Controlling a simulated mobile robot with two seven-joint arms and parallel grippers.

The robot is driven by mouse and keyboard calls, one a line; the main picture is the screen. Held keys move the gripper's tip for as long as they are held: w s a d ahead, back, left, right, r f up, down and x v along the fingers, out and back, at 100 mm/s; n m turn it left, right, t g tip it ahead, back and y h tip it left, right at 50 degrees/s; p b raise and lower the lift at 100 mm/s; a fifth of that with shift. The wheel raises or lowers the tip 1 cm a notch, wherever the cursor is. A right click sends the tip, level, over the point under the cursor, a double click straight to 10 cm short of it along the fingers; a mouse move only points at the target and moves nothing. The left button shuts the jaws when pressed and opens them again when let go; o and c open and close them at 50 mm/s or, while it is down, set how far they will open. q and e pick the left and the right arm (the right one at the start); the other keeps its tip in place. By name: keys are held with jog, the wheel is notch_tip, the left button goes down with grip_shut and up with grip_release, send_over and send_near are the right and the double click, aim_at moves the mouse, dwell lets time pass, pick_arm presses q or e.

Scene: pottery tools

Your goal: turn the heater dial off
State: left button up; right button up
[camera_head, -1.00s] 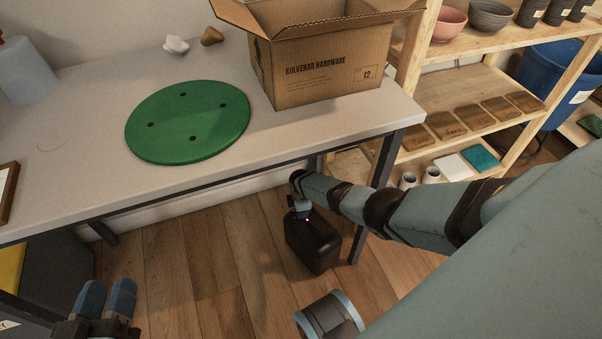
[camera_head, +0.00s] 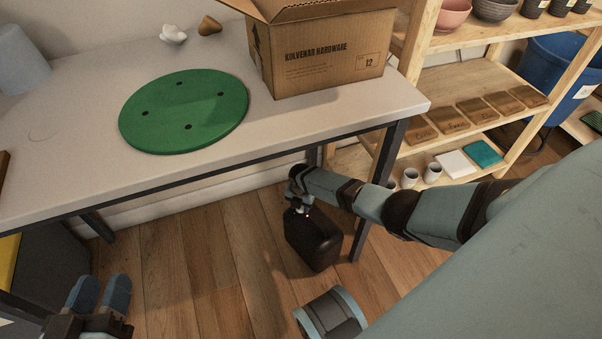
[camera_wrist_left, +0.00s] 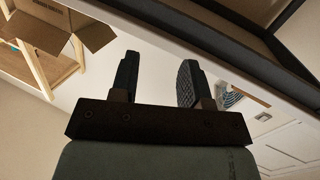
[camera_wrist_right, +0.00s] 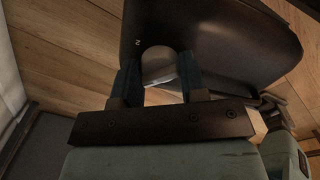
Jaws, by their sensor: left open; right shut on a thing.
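The heater (camera_head: 318,245) is a dark box on the wooden floor under the table's right part, with a small red light near its top. In the right wrist view its dark body (camera_wrist_right: 225,35) fills the upper middle, and a pale round dial (camera_wrist_right: 158,64) with a small white mark beside it sits between my fingers. My right gripper (camera_wrist_right: 158,75) is shut on the dial; it reaches the heater's top in the head view (camera_head: 299,205). My left gripper (camera_head: 103,285) is open and empty at the lower left, in front of the table; its spread fingers show in the left wrist view (camera_wrist_left: 160,75).
The table (camera_head: 70,150) holds a green disc (camera_head: 185,110) and a cardboard box (camera_head: 330,60). A table leg (camera_head: 383,185) stands close to the heater and my right arm. A wooden shelf (camera_head: 455,85) stands at the right. Floor left of the heater is clear.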

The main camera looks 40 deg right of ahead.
jog(key=n+b, duration=0.1)
jog(key=n, duration=0.3)
jog(key=shift+f, duration=0.1)
jog(key=shift+n+b, duration=0.4)
jog(key=shift+n, duration=1.1)
pick_arm(q)
jog(key=shift+w+a+r+m+t+b, duration=0.15)
jog(key=shift+w+a+m+t+b, duration=0.25)
jog(key=shift+w+m, duration=0.45)
pick_arm(e)
jog(key=shift+n, duration=0.5)
pick_arm(q)
jog(key=shift+s, duration=0.1)
pick_arm(e)
jog(key=o, duration=0.9)
